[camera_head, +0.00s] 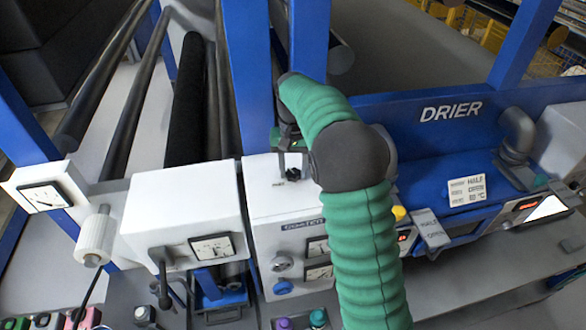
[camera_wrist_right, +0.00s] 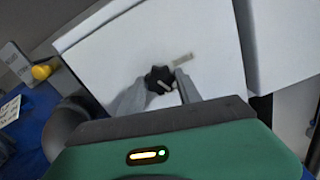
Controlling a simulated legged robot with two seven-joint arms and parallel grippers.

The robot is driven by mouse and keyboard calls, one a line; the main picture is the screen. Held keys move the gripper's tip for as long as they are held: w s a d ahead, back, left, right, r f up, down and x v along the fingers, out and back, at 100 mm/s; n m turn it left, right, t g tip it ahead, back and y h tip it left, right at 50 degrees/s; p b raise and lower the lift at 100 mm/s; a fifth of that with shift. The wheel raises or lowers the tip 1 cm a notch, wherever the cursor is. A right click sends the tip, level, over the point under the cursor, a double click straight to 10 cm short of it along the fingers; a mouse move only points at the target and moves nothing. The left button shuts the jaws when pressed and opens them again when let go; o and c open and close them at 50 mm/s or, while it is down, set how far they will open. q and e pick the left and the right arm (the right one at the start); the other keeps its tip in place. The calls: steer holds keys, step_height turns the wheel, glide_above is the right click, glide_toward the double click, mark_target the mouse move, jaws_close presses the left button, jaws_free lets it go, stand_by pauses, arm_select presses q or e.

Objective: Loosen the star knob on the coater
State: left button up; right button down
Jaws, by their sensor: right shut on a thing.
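The star knob (camera_wrist_right: 157,77) is small and black, on the white top face of the coater (camera_wrist_right: 215,55). The coater also shows in the head view as a white box (camera_head: 258,196) with a label and dials on its front. My right gripper (camera_wrist_right: 161,82) has its two grey fingers on either side of the knob, shut on it. In the head view, my right gripper (camera_head: 292,168) reaches down to the coater's top from behind my green arm. The knob is small and partly hidden there. My left gripper is in neither view.
The blue drier (camera_head: 450,112) stands to the right, with a grey pipe (camera_head: 517,130) and small label plates. A white box with a dial (camera_head: 185,215) stands left of the coater. Dark rollers (camera_head: 188,100) run behind it. A yellow button (camera_head: 399,212) is near my arm.

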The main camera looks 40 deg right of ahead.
steer(key=n, duration=0.6)
steer(key=shift+w+d+r+n, duration=0.1)
steer(key=shift+w+r+n, duration=0.1)
steer(key=shift+r+n, duration=0.1)
steer(key=n, duration=0.6)
steer(key=shift+f+n+p, duration=0.1)
steer(key=shift+n+p, duration=0.2)
steer(key=c, duration=1)
jaws_free()
steer(key=shift+o, duration=0.9)
steer(key=shift+w+f, duration=0.1)
steer(key=shift+f, duration=0.05)
steer(key=shift+w+f, duration=0.1)
